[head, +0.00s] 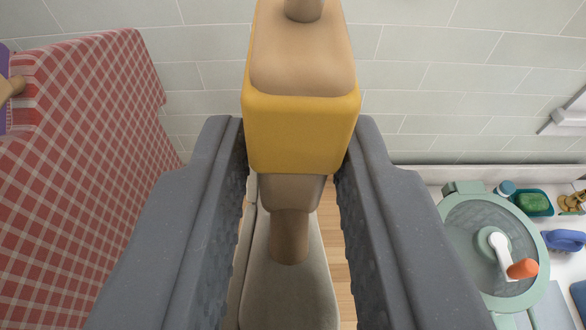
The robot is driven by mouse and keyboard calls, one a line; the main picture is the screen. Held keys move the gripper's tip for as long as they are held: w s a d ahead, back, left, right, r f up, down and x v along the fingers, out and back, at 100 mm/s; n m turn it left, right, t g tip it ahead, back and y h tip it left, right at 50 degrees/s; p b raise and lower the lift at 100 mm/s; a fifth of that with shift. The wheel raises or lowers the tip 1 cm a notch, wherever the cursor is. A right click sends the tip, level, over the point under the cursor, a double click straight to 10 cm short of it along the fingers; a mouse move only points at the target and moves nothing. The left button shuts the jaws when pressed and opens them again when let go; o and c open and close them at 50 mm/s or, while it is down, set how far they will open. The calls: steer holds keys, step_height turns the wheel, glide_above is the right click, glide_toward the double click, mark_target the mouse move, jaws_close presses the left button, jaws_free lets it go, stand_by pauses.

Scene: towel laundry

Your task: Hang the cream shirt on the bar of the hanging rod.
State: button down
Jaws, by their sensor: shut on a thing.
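My gripper (298,130) shows in the head view as two dark grey fingers reaching up from the bottom. They are shut on a yellow and tan block (300,132), which has a smooth tan top with a short round knob. A tan stem (289,235) runs below the block, between the fingers, to a pale greyish-cream rounded piece (287,295). I cannot tell whether this pale piece is joined to the block. I cannot make out a cream shirt by its shape. No hanging rod or bar can be recognised.
A red and white checked cloth (75,140) hangs at the left, with a purple item (5,90) at its edge. A pale tiled wall (430,75) stands behind.

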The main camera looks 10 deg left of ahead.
steer(key=shift+w+a+r+p, duration=0.1)
steer(key=shift+w+a+p, duration=0.1)
steer(key=shift+w+p, duration=0.7)
steer(key=shift+w+a+f+p, duration=0.15)
steer(key=shift+w+p, duration=0.3)
steer(key=shift+w, duration=0.95)
steer(key=shift+w+a+r+p, duration=0.2)
steer(key=shift+w+p, duration=0.45)
steer(key=shift+w, duration=0.5)
steer(key=shift+w+f, duration=0.15)
steer(key=shift+f, duration=0.15)
step_height(320, 180, down, 3)
steer(key=b, duration=0.3)
steer(key=shift+r, duration=0.15)
